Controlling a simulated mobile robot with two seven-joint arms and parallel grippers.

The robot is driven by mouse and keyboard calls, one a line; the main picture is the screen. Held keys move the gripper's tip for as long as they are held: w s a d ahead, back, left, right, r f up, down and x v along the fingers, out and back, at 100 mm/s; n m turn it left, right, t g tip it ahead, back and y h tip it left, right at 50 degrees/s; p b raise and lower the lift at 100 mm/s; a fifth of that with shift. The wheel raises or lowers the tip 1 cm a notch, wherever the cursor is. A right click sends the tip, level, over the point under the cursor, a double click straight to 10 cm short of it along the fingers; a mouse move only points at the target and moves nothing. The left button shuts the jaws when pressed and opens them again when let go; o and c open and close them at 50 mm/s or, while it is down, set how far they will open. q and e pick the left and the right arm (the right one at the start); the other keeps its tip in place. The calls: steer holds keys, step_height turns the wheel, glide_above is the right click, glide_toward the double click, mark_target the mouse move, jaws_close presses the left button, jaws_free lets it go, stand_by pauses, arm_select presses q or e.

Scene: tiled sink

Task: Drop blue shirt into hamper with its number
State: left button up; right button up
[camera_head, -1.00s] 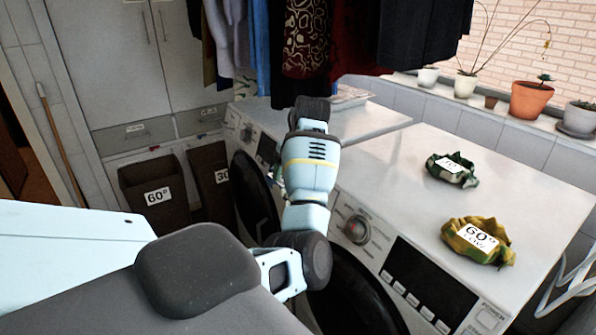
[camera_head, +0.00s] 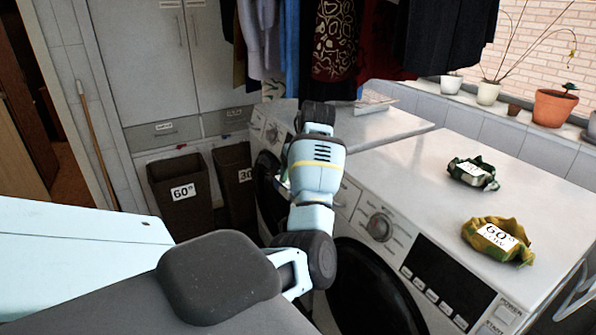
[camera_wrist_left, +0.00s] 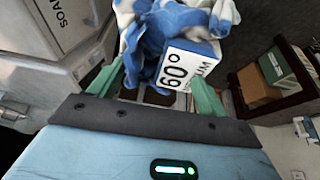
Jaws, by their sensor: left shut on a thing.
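My left gripper (camera_wrist_left: 156,82) is shut on the blue shirt (camera_wrist_left: 152,28), a crumpled blue and white cloth with a white 60° tag (camera_wrist_left: 185,66) facing the left wrist camera. In the head view my left forearm hides the gripper and shirt. The 60° hamper (camera_head: 181,213), a dark open bin with a white label, stands on the floor at the left. My right gripper is not in view.
Two white washing machines (camera_head: 425,155) stand at the right. A green cloth (camera_head: 473,173) and a yellow-green cloth tagged 60° (camera_head: 490,254) lie on the near one. Clothes (camera_head: 335,40) hang above. A broom handle (camera_head: 97,150) leans at the left.

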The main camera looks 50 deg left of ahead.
arm_select(q)
steer(key=shift+s+d+f+m, duration=0.1)
steer(key=shift+d+f+m, duration=0.15)
steer(key=shift+f+m, duration=0.1)
steer(key=d+f+m, duration=0.1)
steer(key=d, duration=0.1)
steer(key=d+f+m+t, duration=0.1)
steer(key=d+f+m, duration=0.2)
steer(key=d, duration=0.1)
steer(key=shift+d+f+t, duration=0.3)
steer(key=shift+f+t, duration=0.1)
steer(key=s+d+f+m+h, duration=0.1)
steer(key=s+d+f+m, duration=0.3)
steer(key=d, duration=0.5)
steer(key=s+d+f+m+t+h, duration=0.1)
steer(key=s+d+f+m, duration=0.3)
steer(key=d, duration=0.6)
steer(key=s+d+f+m+t+h, duration=0.1)
steer(key=s+d+f+m, duration=0.3)
steer(key=d, duration=0.6)
steer(key=shift+s+f+h, duration=0.7)
steer(key=shift+s+f, duration=0.25)
steer(key=shift+s, duration=0.25)
steer(key=shift+a, duration=0.1)
